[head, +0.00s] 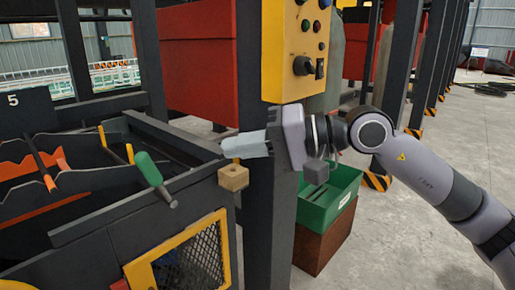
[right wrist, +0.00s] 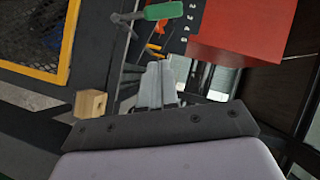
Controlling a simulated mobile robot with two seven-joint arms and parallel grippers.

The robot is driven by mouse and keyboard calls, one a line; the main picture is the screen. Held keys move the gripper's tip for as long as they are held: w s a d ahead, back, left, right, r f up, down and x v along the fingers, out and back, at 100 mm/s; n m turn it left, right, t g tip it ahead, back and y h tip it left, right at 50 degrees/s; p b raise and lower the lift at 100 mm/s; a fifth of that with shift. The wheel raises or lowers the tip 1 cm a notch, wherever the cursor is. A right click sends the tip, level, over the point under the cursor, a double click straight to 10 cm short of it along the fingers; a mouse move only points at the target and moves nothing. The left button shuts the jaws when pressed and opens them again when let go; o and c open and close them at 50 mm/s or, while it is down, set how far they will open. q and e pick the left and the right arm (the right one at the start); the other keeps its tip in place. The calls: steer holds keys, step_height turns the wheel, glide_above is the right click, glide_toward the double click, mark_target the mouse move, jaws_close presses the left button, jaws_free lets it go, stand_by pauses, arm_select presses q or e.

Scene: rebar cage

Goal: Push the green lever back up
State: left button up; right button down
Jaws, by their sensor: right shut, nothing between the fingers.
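The green lever (head: 149,169) is a green-handled rod on the dark machine at the left of the head view. Its grip leans out toward the front of the machine. It also shows at the top of the right wrist view (right wrist: 164,11). My right gripper (head: 226,148) is shut and empty, its pale fingers pointing left. In the head view it is to the right of the lever and apart from it. In the right wrist view its fingers (right wrist: 157,68) point up toward the lever, below its grip. My left gripper is not in view.
A small wooden block (head: 233,178) is just below my right fingertips. A yellow control box (head: 296,50) is on the dark post behind my gripper. A yellow-framed mesh panel (head: 183,258) is below the lever. A green bin (head: 329,196) stands right of the post.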

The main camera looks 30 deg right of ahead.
steer(key=shift+v, duration=1.35)
